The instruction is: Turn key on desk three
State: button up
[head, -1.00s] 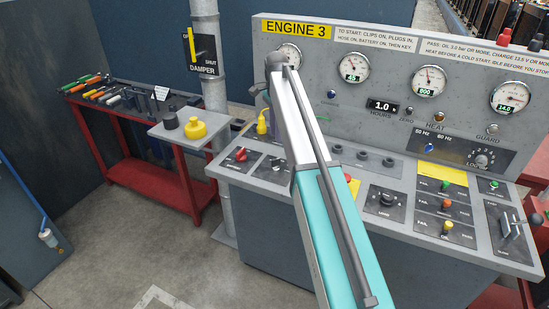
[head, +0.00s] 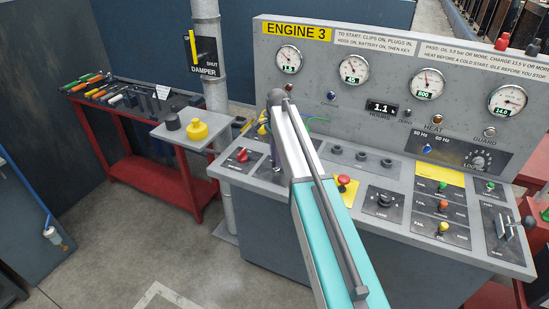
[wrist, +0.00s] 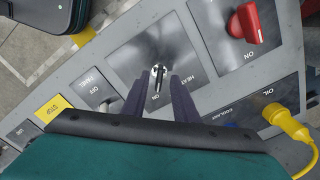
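Desk three is the grey console (head: 400,85) with the yellow "ENGINE 3" label (head: 297,32). In the wrist view its small metal key (wrist: 158,78) stands in a dark switch plate (wrist: 150,48) marked "ON" and "HEAT". My gripper (wrist: 158,82) is over that plate, with one dark finger on each side of the key. Gaps show between the key and both fingers, so it looks open around the key. In the head view my gripper (head: 274,152) points down at the left part of the desk. My arm hides the key there.
A red rotary switch (wrist: 243,22) and a yellow plug with cable (wrist: 285,122) sit close to the key. A red stop button (head: 344,181) stands right of my arm. A side shelf with a yellow knob (head: 197,129) and a red tool bench (head: 165,185) are at the left.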

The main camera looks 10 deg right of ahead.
jog(key=shift+f, duration=0.55)
